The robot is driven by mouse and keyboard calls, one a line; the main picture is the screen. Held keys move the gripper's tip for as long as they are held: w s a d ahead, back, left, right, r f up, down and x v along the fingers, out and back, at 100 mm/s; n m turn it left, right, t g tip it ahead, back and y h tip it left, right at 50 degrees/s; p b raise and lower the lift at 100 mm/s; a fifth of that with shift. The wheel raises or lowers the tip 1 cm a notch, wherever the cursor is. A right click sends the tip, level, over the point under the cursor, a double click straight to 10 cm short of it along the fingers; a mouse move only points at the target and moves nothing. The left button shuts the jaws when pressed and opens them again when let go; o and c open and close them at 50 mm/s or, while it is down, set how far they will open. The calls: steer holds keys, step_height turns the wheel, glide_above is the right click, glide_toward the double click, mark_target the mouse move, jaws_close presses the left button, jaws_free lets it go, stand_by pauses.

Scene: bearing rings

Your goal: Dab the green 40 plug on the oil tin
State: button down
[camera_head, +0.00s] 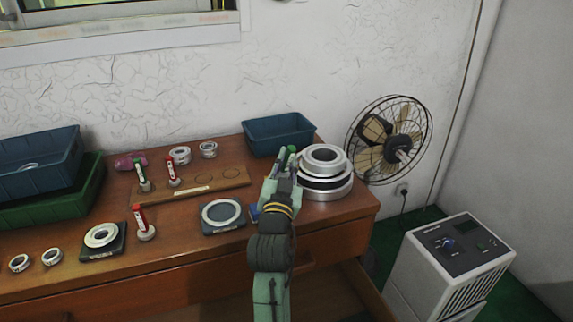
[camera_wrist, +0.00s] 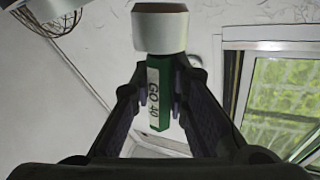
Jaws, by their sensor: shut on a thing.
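The green plug (camera_wrist: 154,98), labelled "GO 40" and with a pale grey cylindrical head, is between the two fingers of my gripper (camera_wrist: 162,82) in the wrist view. My gripper (camera_head: 284,165) is shut on its green handle. In the head view the gripper is over the right part of the bench, just left of a stack of metal rings, with a bit of the green plug (camera_head: 291,150) showing. I cannot pick out the oil tin for certain; a small blue object (camera_head: 254,213) is partly hidden behind my arm.
A wooden board (camera_head: 205,184) carries a green-handled plug (camera_head: 142,178) and a red-handled one (camera_head: 173,173). The ring stack (camera_head: 325,180) and a blue bin (camera_head: 277,133) are close to my gripper. A fan (camera_head: 390,140) stands right.

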steer(key=shift+d, duration=0.1)
steer(key=shift+f+b, duration=2.2)
steer(key=shift+f, duration=0.65)
steer(key=shift+f+b, duration=0.8)
steer(key=shift+b, duration=0.05)
stand_by(2.0)
steer(key=shift+r+p, duration=2.75)
steer(key=shift+r, duration=1.05)
steer(key=shift+f, duration=0.15)
